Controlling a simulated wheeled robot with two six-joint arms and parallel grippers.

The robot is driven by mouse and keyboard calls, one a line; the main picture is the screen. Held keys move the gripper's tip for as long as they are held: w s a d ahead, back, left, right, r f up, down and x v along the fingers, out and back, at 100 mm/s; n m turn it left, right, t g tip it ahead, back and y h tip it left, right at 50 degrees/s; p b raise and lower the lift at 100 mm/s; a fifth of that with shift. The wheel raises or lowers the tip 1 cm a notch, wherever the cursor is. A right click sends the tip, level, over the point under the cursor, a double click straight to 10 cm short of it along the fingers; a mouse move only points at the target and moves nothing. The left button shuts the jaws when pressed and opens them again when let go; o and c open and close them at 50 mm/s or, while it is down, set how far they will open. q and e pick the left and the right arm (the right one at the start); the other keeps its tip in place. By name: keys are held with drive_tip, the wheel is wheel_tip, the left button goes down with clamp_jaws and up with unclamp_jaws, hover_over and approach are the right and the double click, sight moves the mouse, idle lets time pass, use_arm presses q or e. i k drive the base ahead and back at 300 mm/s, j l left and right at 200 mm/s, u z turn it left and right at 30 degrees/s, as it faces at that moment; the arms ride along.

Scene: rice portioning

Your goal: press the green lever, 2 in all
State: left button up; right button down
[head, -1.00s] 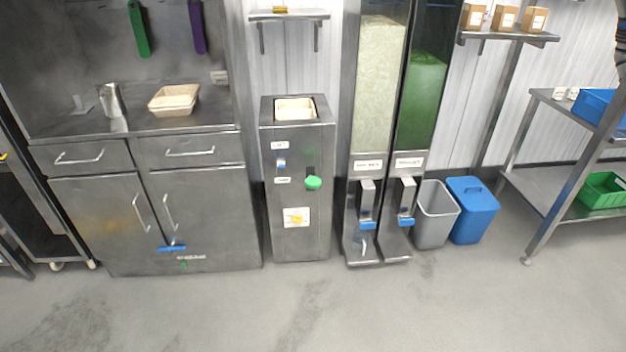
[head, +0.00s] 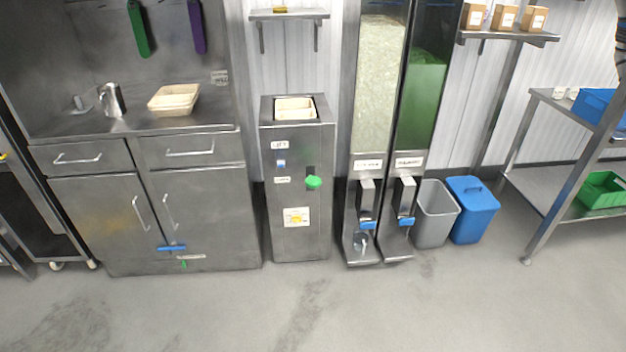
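A green lever knob (head: 313,182) sticks out of the front right side of a narrow steel dispenser cabinet (head: 285,235). A dark vertical slot shows beside the knob. A pale tray (head: 295,108) sits in the recess on top of the cabinet. Neither of my grippers is in view, so their distance to the lever cannot be seen.
Two tall dispensers, one with pale grains (head: 377,90) and one with green filling (head: 424,90), stand right of the cabinet. A grey bin (head: 435,215) and a blue bin (head: 473,212) follow. A steel counter (head: 205,215) stands left. The floor in front is clear.

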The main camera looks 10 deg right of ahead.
sight(312, 182)
drive_tip(key=i+j+z, duration=0.35)
drive_tip(key=i+j, duration=0.5)
drive_tip(key=i, duration=0.25)
drive_tip(key=i+j+z, duration=0.3)
drive_tip(key=i+j, duration=0.7)
drive_tip(key=j, duration=0.1)
